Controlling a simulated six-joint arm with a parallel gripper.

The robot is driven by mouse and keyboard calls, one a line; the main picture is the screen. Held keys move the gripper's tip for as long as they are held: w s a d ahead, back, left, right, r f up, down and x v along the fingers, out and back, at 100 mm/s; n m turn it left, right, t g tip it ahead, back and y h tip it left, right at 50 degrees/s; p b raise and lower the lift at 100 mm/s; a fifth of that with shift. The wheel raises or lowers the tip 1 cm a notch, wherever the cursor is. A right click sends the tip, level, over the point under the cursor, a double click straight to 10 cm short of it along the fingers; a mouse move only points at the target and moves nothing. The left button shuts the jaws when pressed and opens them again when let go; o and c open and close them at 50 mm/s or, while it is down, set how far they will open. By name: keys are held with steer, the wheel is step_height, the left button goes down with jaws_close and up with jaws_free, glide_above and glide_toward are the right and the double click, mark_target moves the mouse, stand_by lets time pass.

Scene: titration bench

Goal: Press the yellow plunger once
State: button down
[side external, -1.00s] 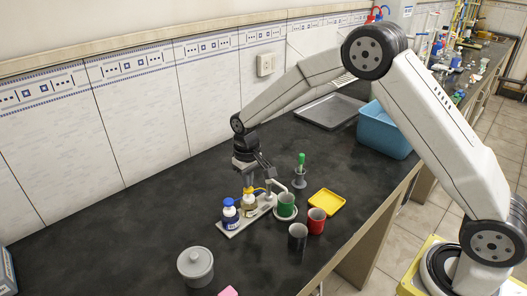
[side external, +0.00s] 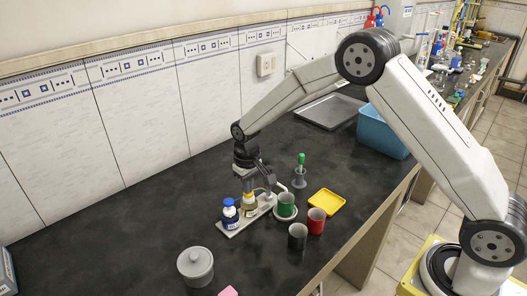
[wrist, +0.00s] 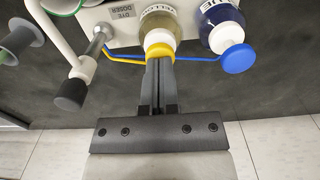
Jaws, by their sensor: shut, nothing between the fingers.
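The yellow dye bottle (side external: 249,200) stands on a pale dosing rack (side external: 232,231), beside the blue-capped bottle (side external: 230,212). In the wrist view the yellow plunger (wrist: 159,49) tops its bottle (wrist: 158,22), and the blue plunger (wrist: 238,58) is to its right. My gripper (wrist: 160,62) is shut and empty, pointing down, with its fingertips right at the yellow plunger. They look to be touching its top. In the side view my gripper (side external: 248,184) is directly above the yellow bottle and hides most of the plunger.
A green cup (side external: 286,206) sits at the rack's right end, with red (side external: 316,221) and dark grey (side external: 297,237) cups nearby.

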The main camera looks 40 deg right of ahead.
steer(key=shift+r, duration=1.75)
steer(key=shift+r, duration=3)
steer(key=shift+s, duration=0.1)
steer(key=s+d+f+t, duration=0.1)
steer(key=s+d, duration=0.1)
steer(key=s, duration=0.9)
steer(key=s+d+t, duration=0.1)
steer(key=s+d, duration=0.1)
steer(key=s, duration=0.9)
steer(key=shift+s+d+f+t, duration=0.25)
steer(key=shift+s+f+t, duration=0.05)
steer(key=shift+f, duration=0.05)
